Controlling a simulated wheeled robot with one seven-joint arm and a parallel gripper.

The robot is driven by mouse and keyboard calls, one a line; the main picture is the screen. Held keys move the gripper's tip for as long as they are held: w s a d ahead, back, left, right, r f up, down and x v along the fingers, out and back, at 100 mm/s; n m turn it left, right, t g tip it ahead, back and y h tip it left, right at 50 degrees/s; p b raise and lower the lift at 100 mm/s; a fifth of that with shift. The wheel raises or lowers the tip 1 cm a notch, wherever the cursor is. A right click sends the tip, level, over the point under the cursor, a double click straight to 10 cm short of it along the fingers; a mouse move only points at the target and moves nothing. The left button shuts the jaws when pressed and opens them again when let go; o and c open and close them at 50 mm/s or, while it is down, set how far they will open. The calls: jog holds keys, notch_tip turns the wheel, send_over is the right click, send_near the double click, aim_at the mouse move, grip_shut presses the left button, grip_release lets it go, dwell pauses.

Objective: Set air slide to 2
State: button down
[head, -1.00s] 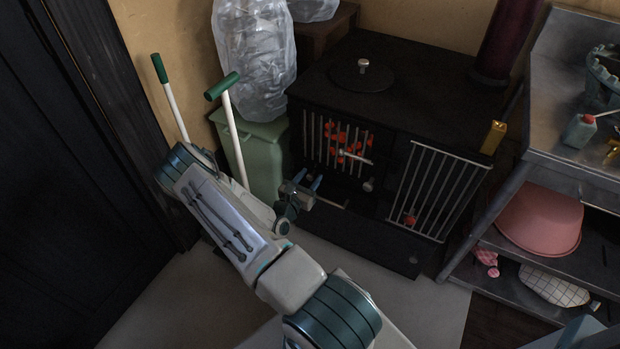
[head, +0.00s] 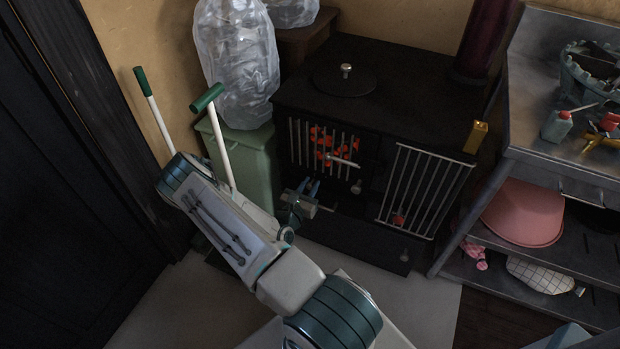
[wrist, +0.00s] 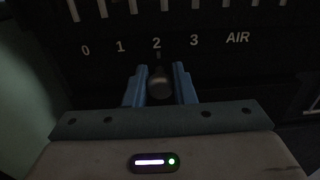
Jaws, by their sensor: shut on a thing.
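The air slide's small metal knob (wrist: 160,84) sits between the blue fingers of my gripper (wrist: 160,86) in the wrist view. My gripper is shut on it. The knob is directly below the white 2 on the scale 0, 1, 2, 3, AIR (wrist: 157,43). In the head view my gripper (head: 309,188) reaches the lower left front of the black stove (head: 400,90), below its barred fire window. The knob cannot be made out there.
A green bin (head: 240,165) with a clear bag (head: 237,65) on top stands left of the stove. Green-handled white poles stand beside it. A metal shelf unit (head: 540,160) with a pink tub (head: 524,212) is at the right. The floor before the stove is clear.

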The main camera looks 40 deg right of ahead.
jog(key=shift+a, duration=0.1)
jog(key=c, duration=1.3)
grip_release()
jog(key=shift+o, duration=0.2)
jog(key=p+v, duration=0.2)
jog(key=v, duration=1.1)
jog(key=shift+s+a, duration=0.3)
jog(key=shift+r, duration=0.1)
